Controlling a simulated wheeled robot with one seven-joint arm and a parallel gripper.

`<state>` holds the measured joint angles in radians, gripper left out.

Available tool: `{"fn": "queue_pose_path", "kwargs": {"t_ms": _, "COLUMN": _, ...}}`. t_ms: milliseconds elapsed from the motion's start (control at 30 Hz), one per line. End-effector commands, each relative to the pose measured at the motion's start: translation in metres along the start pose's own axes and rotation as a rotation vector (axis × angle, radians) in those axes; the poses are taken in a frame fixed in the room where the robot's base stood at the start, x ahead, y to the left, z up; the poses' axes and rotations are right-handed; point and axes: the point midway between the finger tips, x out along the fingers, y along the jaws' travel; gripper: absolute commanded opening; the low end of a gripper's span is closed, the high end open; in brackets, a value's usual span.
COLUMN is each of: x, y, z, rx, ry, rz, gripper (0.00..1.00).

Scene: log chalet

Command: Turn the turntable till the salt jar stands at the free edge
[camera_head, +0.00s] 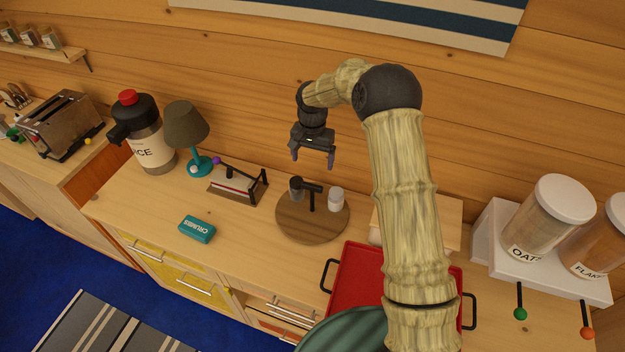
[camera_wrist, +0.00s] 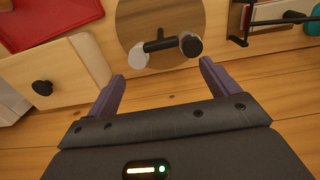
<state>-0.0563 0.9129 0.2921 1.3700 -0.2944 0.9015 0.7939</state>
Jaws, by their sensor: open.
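The round wooden turntable (camera_head: 311,231) lies on the counter; it also shows in the wrist view (camera_wrist: 152,18). A dark post with a crossbar (camera_head: 312,194) stands on it. A white-topped jar (camera_head: 336,200), perhaps the salt jar, stands on its right side; I read no label. It also shows in the wrist view (camera_wrist: 138,56). A dark grey jar (camera_head: 296,188) stands at its back left, also in the wrist view (camera_wrist: 190,46). My gripper (camera_head: 313,159) is open and empty, above and behind the turntable, touching nothing. Its fingers (camera_wrist: 162,73) point toward the turntable.
A red tray (camera_head: 350,270) lies right of the turntable, partly hidden by my arm. Left are a small rack (camera_head: 236,186), a lamp (camera_head: 187,125) and a teal crumbs box (camera_head: 197,229). The counter in front of the turntable is clear. The log wall is close behind.

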Motion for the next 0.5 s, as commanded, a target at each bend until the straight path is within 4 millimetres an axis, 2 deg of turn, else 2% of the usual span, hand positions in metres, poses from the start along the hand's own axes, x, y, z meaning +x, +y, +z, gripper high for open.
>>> {"fn": "queue_pose_path", "kwargs": {"t_ms": 500, "x": 0.08, "y": 0.0, "z": 0.001, "rx": -0.001, "ry": -0.003, "rz": 0.001, "gripper": 0.87}}
